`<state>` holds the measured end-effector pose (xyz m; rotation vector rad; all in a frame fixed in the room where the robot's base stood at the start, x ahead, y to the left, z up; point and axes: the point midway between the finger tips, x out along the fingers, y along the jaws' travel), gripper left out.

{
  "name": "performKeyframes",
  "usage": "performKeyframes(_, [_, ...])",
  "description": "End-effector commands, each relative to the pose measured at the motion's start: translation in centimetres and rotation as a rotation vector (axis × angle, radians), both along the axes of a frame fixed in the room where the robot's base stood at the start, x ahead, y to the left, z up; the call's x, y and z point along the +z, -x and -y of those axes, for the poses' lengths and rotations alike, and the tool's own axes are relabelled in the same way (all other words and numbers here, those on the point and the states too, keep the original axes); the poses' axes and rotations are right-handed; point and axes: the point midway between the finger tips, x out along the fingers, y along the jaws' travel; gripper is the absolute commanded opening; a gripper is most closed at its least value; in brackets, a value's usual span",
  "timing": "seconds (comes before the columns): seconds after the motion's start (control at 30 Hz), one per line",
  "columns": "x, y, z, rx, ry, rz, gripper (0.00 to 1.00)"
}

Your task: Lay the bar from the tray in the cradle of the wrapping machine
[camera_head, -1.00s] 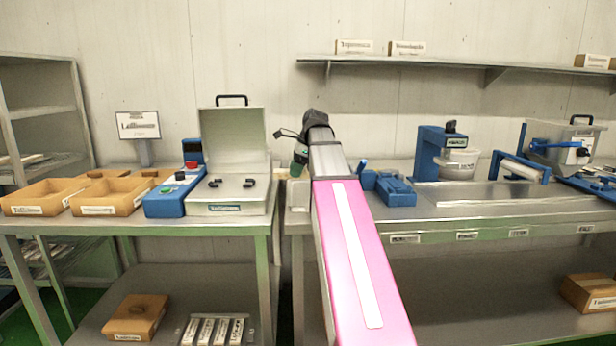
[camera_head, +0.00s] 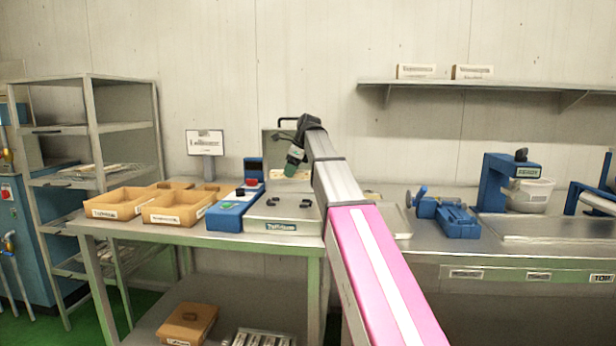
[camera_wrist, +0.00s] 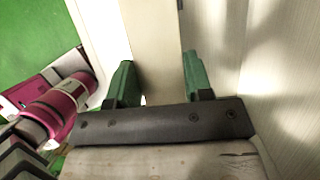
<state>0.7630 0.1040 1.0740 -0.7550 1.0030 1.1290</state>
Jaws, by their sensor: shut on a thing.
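In the wrist view my gripper (camera_wrist: 156,82) has its green fingers shut on a pale cream bar (camera_wrist: 152,45), which runs off the top of the picture. In the head view my gripper (camera_head: 294,158) is above the back of the grey wrapping machine (camera_head: 282,227), in front of its raised lid; the bar shows only as a small pale patch below it. Two black holders of the cradle (camera_head: 271,201) stand on the machine's top, apart from the bar. My arm hides the machine's right edge. A shallow metal tray (camera_head: 401,229) is partly hidden right of my arm.
A blue control unit (camera_head: 236,210) with a red button stands left of the machine. Cardboard boxes (camera_head: 178,208) and a sign (camera_head: 205,142) are farther left. A blue clamp device (camera_head: 455,220) stands to the right, with a blue stand and white tub (camera_head: 528,195) beyond.

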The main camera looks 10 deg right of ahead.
Motion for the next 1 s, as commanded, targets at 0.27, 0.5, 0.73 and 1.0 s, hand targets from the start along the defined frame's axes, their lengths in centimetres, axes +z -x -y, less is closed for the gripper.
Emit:
performKeyframes(0.27, [-0.6, -0.2, -0.5, -0.001, 0.000, 0.000, 0.19])
performKeyframes(0.5, [-2.5, -0.1, -0.4, 0.000, 0.000, 0.000, 0.19])
performKeyframes(0.73, [-4.8, -0.1, -0.4, 0.000, 0.000, 0.000, 0.19])
performKeyframes(1.0, [-7.5, -0.2, -0.4, -0.001, -0.001, 0.000, 0.19])
